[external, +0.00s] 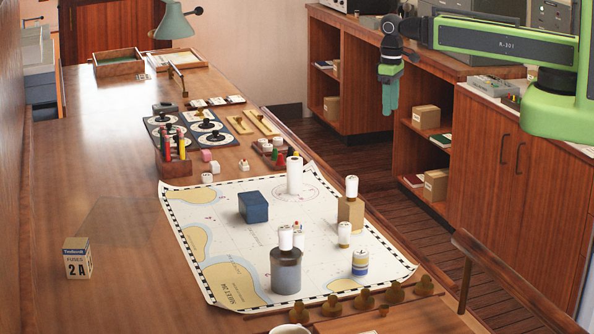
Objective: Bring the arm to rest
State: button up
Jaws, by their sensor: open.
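My gripper (390,92) hangs from the end of my green and dark arm at the upper right. It points downward over the aisle, in front of the shelves, well apart from the chart table. Nothing shows held in it. Its fingers are seen edge-on and overlap in this view.
A long wooden table (120,215) fills the left and middle. On it lies a chart (225,265) bearing a blue box (253,207), a grey cylinder (286,271) and several white-topped pieces. A fuse box (77,258) stands at left. Wooden cabinets (505,165) line the right.

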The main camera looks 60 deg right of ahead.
notch_tip(320, 180, down, 19)
jog(key=b, duration=1.8)
jog(key=shift+r+b, duration=0.2)
jog(key=shift+b, duration=0.1)
